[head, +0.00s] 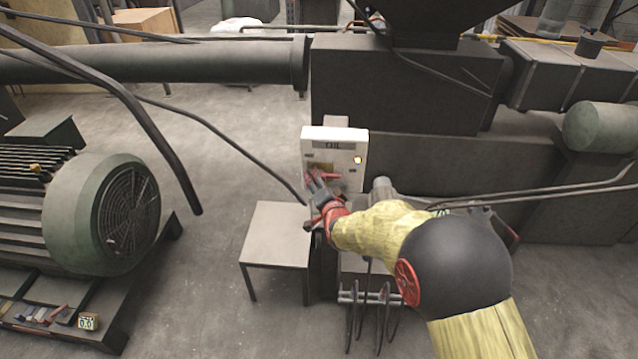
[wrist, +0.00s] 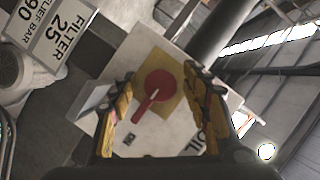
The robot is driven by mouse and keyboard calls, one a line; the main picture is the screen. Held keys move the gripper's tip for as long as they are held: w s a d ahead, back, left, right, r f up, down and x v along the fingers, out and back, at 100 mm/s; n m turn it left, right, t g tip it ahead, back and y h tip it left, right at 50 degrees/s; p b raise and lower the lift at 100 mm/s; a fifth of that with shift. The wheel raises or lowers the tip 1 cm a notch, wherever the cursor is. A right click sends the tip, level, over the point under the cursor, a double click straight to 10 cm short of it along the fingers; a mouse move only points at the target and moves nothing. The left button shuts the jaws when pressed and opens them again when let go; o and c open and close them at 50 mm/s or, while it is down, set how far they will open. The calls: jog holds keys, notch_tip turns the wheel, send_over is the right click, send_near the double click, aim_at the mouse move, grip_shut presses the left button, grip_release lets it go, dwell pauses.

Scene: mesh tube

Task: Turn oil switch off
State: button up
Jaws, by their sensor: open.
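The oil switch (wrist: 158,84) is a round red knob with a red handle on a yellow plate (wrist: 174,104). In the wrist view its handle points down and left. In the wrist view my gripper (wrist: 160,76) is open, with one yellow-padded finger on each side of the switch. I cannot tell whether they touch it.
A small grey table (head: 275,235) stands left of the box. A large green motor (head: 105,210) is at the left. Dark machinery (head: 400,85) is behind the box. A FILTER 25 sign (wrist: 62,30) shows at the wrist view's upper left. Open floor lies between motor and table.

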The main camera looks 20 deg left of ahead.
jog(key=shift+c, duration=1.2)
jog(key=c, duration=0.9)
jog(key=shift+c, duration=0.2)
jog(key=shift+n, duration=0.3)
jog(key=n+h+p, duration=0.1)
jog(key=p, duration=0.1)
jog(key=n+p, duration=0.1)
jog(key=p, duration=0.1)
jog(key=shift+r+n+h, duration=0.2)
jog(key=shift+n+h, duration=0.1)
jog(key=shift+h, duration=0.1)
jog(key=n+h+p, duration=0.2)
jog(key=n+p, duration=0.1)
jog(key=p, duration=0.5)
jog(key=shift+n+h, duration=0.4)
jog(key=n+h+p, duration=0.1)
jog(key=n+p, duration=0.1)
jog(key=p, duration=0.2)
jog(key=shift+h+p, duration=0.3)
jog(key=shift+p, duration=0.1)
jog(key=n+t+h+p, duration=0.1)
jog(key=n+p, duration=0.1)
jog(key=n, duration=0.1)
jog(key=shift+f+h+p, duration=0.2)
jog(key=shift+h+p, duration=0.1)
jog(key=shift+h, duration=0.1)
jog(key=shift+n+t, duration=0.3)
